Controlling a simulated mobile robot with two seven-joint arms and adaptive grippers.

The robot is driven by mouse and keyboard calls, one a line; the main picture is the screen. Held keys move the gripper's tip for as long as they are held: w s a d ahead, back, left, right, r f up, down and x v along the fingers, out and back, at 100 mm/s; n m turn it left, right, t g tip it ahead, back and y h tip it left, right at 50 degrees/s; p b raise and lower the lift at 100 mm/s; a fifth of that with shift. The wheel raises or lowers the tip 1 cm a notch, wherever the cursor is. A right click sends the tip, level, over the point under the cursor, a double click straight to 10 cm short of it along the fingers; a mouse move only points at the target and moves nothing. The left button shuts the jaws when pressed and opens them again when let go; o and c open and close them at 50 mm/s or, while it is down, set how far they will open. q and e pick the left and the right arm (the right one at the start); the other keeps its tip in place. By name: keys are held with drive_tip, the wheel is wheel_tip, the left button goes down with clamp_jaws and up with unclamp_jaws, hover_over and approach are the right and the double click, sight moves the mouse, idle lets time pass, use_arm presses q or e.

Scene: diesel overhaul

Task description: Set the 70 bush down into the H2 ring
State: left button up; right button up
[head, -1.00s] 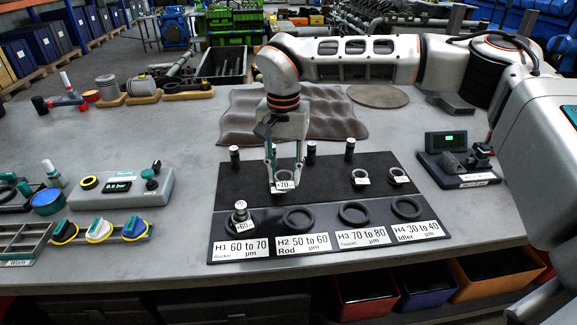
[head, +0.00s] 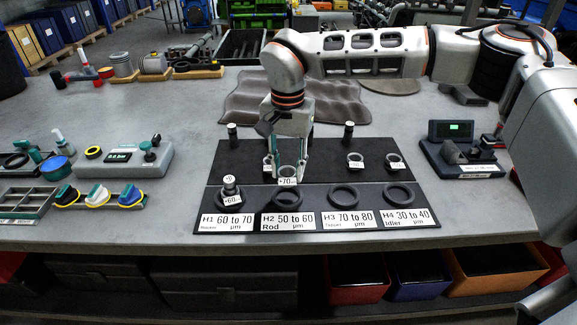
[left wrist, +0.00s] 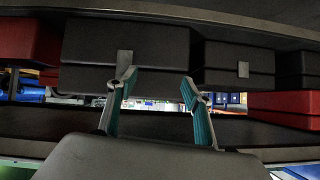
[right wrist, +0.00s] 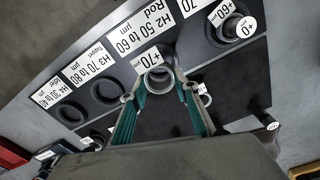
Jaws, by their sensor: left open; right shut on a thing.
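The 70 bush (head: 287,171) is a small grey ring with a white "+70" tag. My right gripper (head: 288,166) is shut on it, fingers pointing down. The bush is just behind and over the far edge of the H2 ring (head: 287,205), a dark ring behind the "H2 50 to 60 Rod" label. In the right wrist view the bush (right wrist: 157,80) sits between the fingertips, hiding most of the H2 ring. The exact height gap is not clear. My left gripper (left wrist: 158,82) is open and empty, facing the shelf under the bench; it is outside the head view.
The H1 ring at left holds a "+60" bush and a capped post (head: 229,186). The H3 ring (head: 343,196) and H4 ring (head: 397,195) are empty. Two tagged bushes (head: 356,159) stand behind them. A black post (head: 348,133) rises at the mat's back.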

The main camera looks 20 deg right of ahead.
sight(288, 198)
drive_tip(key=shift+f+b, duration=1.2)
drive_tip(key=shift+f, duration=0.3)
drive_tip(key=shift+f+b, duration=0.45)
drive_tip(key=shift+f, duration=0.9)
drive_tip(key=shift+s+f, duration=0.25)
drive_tip(key=shift+f, duration=0.3)
drive_tip(key=o, duration=1.1)
drive_tip(key=shift+o, duration=0.4)
drive_tip(key=shift+w, duration=0.15)
drive_tip(key=shift+r, duration=0.15)
